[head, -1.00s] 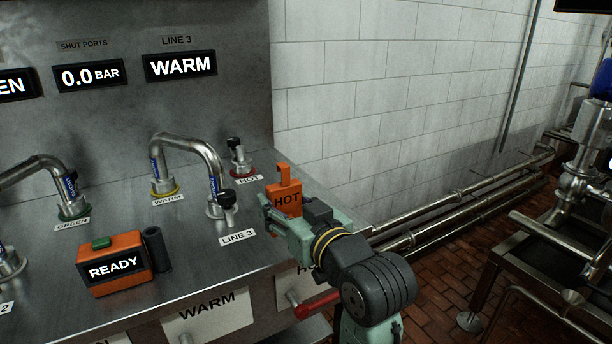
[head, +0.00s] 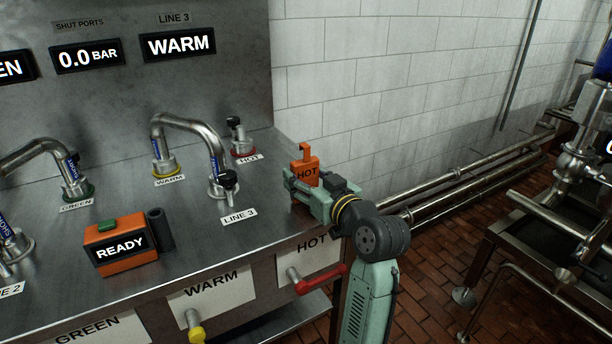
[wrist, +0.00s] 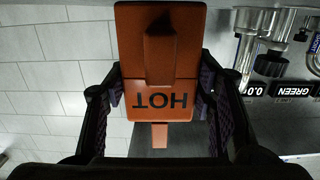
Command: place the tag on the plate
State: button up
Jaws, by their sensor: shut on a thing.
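The orange tag (head: 307,171) marked HOT is held at the right edge of the steel bench in the head view. My gripper (head: 308,190) is shut on it. In the wrist view the tag (wrist: 160,75) is between the two dark fingers (wrist: 160,98), its lettering upside down. A white plate (head: 328,252) marked HOT is on the bench's front face, below and near my gripper, with a red-handled valve (head: 322,282) at it. My gripper partly covers the tag's lower part in the head view. Whether the tag touches the bench top I cannot tell.
Bent steel pipes (head: 188,122) with black-handled ports stand on the bench, left of my gripper. An orange READY box (head: 119,249) sits farther left. White plates marked WARM (head: 210,296) and GREEN line the front. Pipes (head: 465,185) run along the wall at right.

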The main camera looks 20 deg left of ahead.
jog(key=shift+f, duration=0.2)
jog(key=o, duration=1.1)
jog(key=shift+r, duration=0.15)
